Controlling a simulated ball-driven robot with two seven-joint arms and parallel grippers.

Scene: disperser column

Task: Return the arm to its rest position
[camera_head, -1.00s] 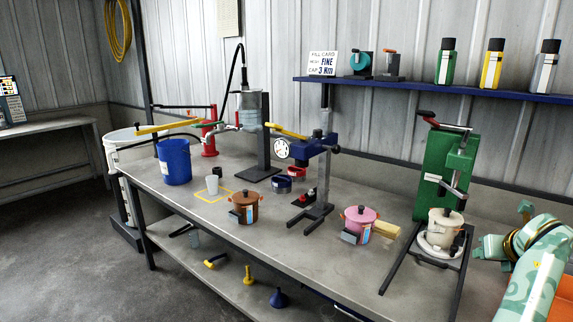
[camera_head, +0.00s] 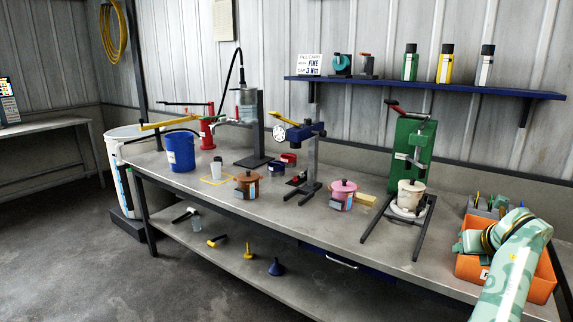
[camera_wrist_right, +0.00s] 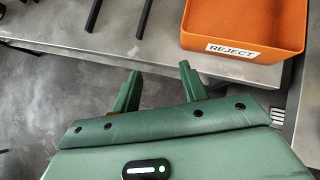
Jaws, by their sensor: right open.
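My right arm (camera_head: 515,270), pale green, comes in at the lower right of the head view, in front of the orange bin. I cannot make out its fingertips there. In the right wrist view, my right gripper (camera_wrist_right: 157,76) has its two green fingers apart with nothing between them. It is over the floor just off the bench's front edge, below the orange bin in the picture. My left gripper is in neither view.
The orange REJECT bin (camera_head: 477,269) stands at the bench's right end; it also shows in the right wrist view (camera_wrist_right: 240,45). The green press (camera_head: 407,150) holds a cream pot (camera_head: 411,196). A pink pot (camera_head: 343,192) and brown pot (camera_head: 248,184) stand leftward. Floor in front is clear.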

